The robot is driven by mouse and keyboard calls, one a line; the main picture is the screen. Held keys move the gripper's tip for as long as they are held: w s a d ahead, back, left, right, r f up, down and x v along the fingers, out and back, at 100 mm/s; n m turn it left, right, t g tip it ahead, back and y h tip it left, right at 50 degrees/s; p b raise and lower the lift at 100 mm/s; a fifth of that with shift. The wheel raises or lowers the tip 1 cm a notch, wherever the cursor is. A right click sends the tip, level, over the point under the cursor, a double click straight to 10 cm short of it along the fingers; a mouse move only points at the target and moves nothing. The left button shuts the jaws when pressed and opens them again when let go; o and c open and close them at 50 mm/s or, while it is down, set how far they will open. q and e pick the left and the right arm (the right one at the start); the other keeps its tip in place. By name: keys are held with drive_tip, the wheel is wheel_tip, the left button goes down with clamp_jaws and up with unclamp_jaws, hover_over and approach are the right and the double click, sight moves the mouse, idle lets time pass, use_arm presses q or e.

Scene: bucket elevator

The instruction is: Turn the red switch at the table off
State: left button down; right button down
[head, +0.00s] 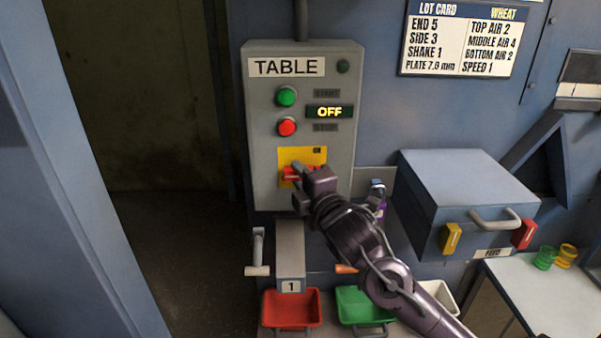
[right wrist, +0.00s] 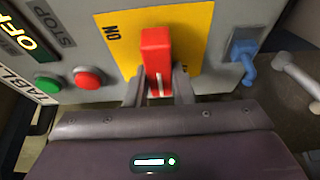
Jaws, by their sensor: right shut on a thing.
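The red switch (head: 290,174) sits on a yellow plate (head: 313,155) low on the grey control box labelled TABLE (head: 258,110). In the right wrist view the red switch handle (right wrist: 156,55) stands out from the yellow plate (right wrist: 193,30), with the word ON printed to its left. My right gripper (head: 300,172) is at the switch; in the right wrist view its fingers (right wrist: 158,88) are on either side of the red handle, shut on it. The box's display (head: 330,112) reads OFF. My left gripper is not in view.
Above the switch are a green button (head: 286,96) and a red button (head: 287,127). Below are a red bin (head: 291,309) and a green bin (head: 362,303). A blue-grey feed box (head: 467,180) juts out at right. A dark opening lies left of the control box.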

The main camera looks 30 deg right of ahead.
sight(299, 179)
drive_tip(key=shift+f, duration=0.1)
idle(0.4)
drive_tip(key=c, duration=1.2)
unclamp_jaws()
drive_tip(key=shift+c, duration=0.2)
drive_tip(key=shift+s, duration=0.45)
drive_tip(key=s+b, duration=0.1)
drive_tip(key=s, duration=0.1)
drive_tip(key=s+b, duration=0.1)
drive_tip(key=s, duration=0.1)
drive_tip(key=shift+a+f, duration=0.15)
drive_tip(key=shift+a, duration=0.25)
drive_tip(key=s+p, duration=0.1)
drive_tip(key=p, duration=0.1)
drive_tip(key=s+p, duration=0.1)
drive_tip(key=p, duration=0.5)
drive_tip(key=shift+s+a+r, duration=0.2)
drive_tip(key=shift+s+r, duration=0.05)
drive_tip(key=shift+s, duration=0.15)
drive_tip(key=shift+f, duration=0.1)
